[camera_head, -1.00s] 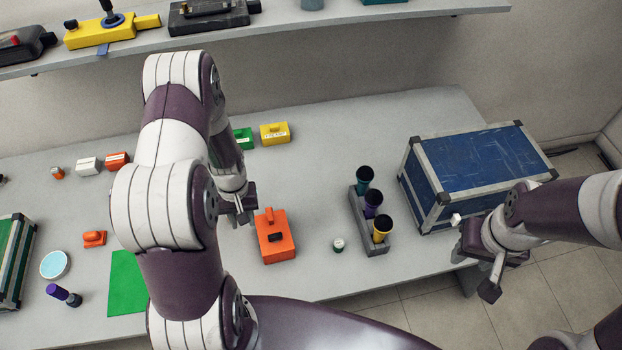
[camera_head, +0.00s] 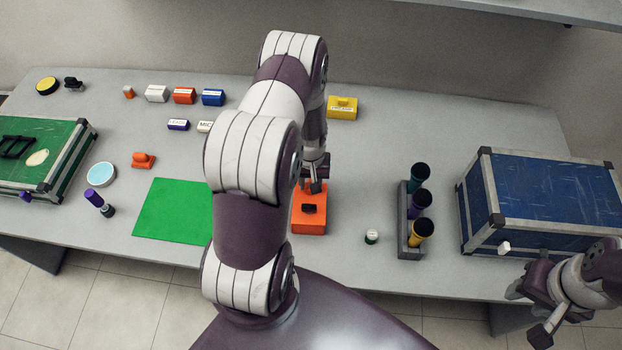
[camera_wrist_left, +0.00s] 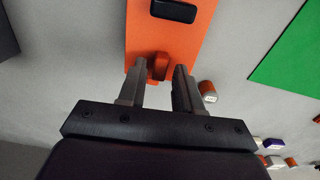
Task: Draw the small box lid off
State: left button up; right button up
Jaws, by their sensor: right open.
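The small orange box (camera_head: 309,222) stands on the table in the middle, with a dark patch on its top. In the left wrist view its orange top (camera_wrist_left: 185,45) shows a dark inset and a small orange tab (camera_wrist_left: 158,66) at the near edge. My left gripper (camera_head: 315,186) is at the box's far end. In the left wrist view its fingers (camera_wrist_left: 160,80) stand apart, one on each side of the tab; firm contact cannot be seen. My right gripper (camera_head: 523,291) is open and empty, in front of the blue case.
A rack of coloured tubes (camera_head: 410,225) and a small white-capped jar (camera_head: 372,237) stand right of the box. The blue case (camera_head: 560,195) is farther right. A green mat (camera_head: 175,210) lies left. A yellow box (camera_head: 343,107) stands behind.

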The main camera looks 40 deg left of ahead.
pick_arm(q)
notch_tip(320, 180, down, 2)
jog(key=shift+a+f+b, duration=0.1)
jog(key=shift+b, duration=0.4)
jog(key=shift+r+p, duration=0.4)
jog(key=shift+r, duration=0.05)
jog(key=c, duration=0.4)
grip_shut()
jog(key=shift+r+p, duration=0.45)
jog(key=shift+r, duration=0.2)
notch_tip(320, 180, up, 4)
jog(key=p, duration=0.3)
jog(key=shift+f, duration=0.2)
pick_arm(e)
notch_tip(320, 180, up, 3)
